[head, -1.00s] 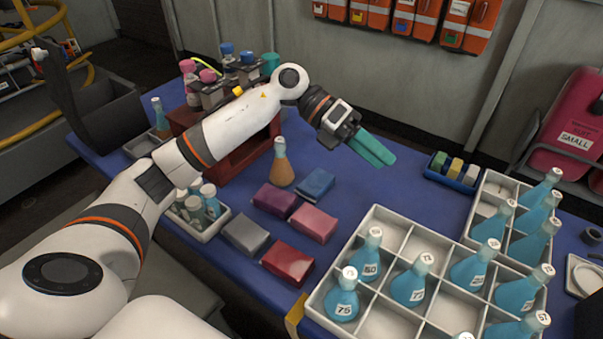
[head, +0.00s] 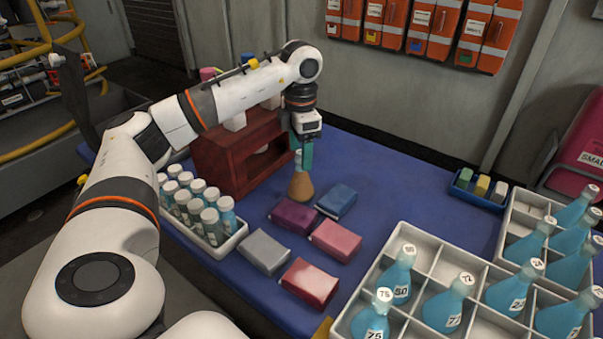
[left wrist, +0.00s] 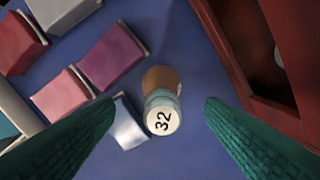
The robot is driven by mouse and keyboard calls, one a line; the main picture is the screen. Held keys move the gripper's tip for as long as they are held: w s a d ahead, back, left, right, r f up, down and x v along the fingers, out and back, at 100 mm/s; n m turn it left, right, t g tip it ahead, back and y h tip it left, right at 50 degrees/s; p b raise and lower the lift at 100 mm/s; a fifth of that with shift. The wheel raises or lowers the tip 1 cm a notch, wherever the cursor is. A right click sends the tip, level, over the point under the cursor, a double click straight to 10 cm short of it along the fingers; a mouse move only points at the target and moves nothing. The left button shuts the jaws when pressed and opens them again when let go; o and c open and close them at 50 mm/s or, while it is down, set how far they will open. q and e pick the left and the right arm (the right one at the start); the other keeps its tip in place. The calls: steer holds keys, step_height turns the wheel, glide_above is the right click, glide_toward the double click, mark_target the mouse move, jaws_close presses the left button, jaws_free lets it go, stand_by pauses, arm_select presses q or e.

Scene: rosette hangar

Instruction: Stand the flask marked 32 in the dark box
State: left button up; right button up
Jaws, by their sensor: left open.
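The flask marked 32 (left wrist: 163,121) has an orange-brown lower part and a pale cap with the number on top. In the head view the flask (head: 301,187) stands upright on the blue table, in front of the red-brown wooden rack. My left gripper (head: 303,158) points down over it, teal fingers around its neck height. In the left wrist view the open fingers (left wrist: 160,108) lie on either side of the cap, with gaps. The dark box (head: 74,100) is at the far left; its raised panel shows and my arm hides most of the rest. My right gripper is out of view.
The red-brown rack (head: 215,165) stands close beside the flask. Coloured blocks (head: 335,240) lie in front of it. A white tray of capped bottles (head: 232,243) is at left, and divided crates of blue flasks (head: 368,275) are at right.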

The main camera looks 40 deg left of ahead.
mark_target(301, 178)
arm_select(q)
step_height(301, 178, down, 6)
steer(key=shift+w+r+b, duration=0.15)
steer(key=shift+b, duration=0.25)
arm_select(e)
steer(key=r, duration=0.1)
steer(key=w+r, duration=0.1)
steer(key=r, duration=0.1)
arm_select(q)
jaws_close()
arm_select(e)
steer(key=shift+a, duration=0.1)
